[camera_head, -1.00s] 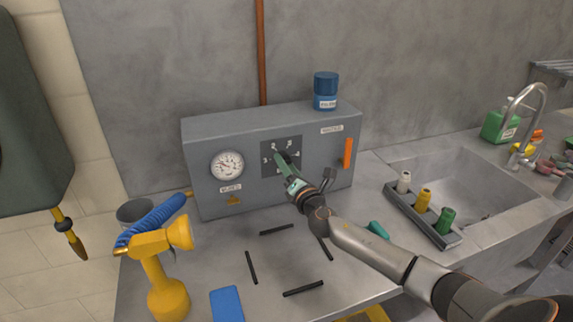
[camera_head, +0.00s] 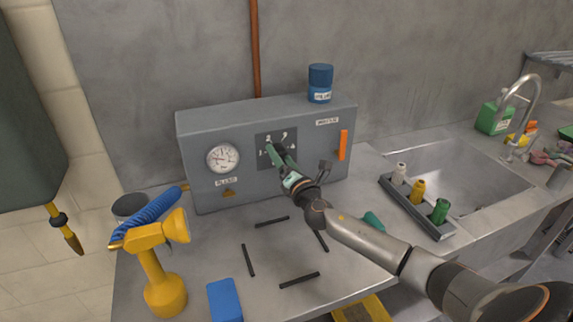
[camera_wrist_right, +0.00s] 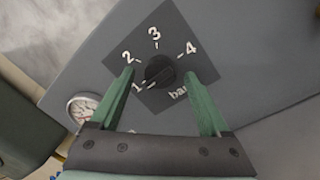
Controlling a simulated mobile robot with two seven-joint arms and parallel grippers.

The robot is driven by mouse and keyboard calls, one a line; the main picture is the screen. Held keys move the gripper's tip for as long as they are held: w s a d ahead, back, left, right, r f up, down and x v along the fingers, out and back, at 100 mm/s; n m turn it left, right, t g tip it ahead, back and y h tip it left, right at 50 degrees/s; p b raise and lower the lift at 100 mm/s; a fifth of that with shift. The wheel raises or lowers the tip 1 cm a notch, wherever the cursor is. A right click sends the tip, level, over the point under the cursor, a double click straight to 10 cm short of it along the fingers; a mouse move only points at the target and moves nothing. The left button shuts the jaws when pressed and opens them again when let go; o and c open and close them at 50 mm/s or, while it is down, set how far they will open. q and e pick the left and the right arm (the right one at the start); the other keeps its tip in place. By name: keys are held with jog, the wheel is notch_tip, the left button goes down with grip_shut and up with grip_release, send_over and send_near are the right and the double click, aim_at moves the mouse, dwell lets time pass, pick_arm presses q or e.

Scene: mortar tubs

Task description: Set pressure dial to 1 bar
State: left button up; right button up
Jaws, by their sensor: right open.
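The black pressure dial (camera_wrist_right: 160,71) sits on a dark square plate (camera_head: 289,136) with the marks 1, 2, 3, 4 and "bar". A pale line on the dial's lower left seems to point towards the 1, but it is small. My right gripper (camera_wrist_right: 159,78) has green fingers and is open, one finger on each side of the dial with gaps between. In the head view my right gripper (camera_head: 275,153) is in front of the plate and hides the dial. My left gripper is not in view.
Black sticks (camera_head: 299,280), a blue block (camera_head: 225,300) and a yellow sprayer (camera_head: 163,290) are on the worktop. A sink (camera_head: 465,175) is at right.

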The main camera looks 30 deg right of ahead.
jog(key=b+v, duration=0.1)
jog(key=v, duration=1.1)
jog(key=shift+s, duration=0.2)
jog(key=shift+f, duration=0.1)
